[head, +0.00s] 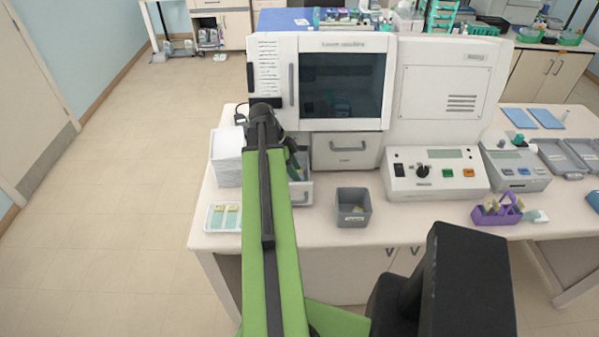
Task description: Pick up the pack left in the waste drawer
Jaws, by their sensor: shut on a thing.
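My gripper (296,172) is small and dark at the far end of my green arm, partly hidden behind it. It points down over the open waste drawer (305,191), low on the front of the white machine. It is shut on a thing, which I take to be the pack. The pack's outline cannot be made out behind the arm and fingers. The drawer's inside is mostly hidden. I cannot tell whether the pack touches the drawer.
A closed drawer (346,151) sits right of the open one. A grey bin (353,209), a slide tray (223,218) and a white stack (227,160) stand close by. A control box (437,174) and purple rack (497,212) are further right. Floor at left is clear.

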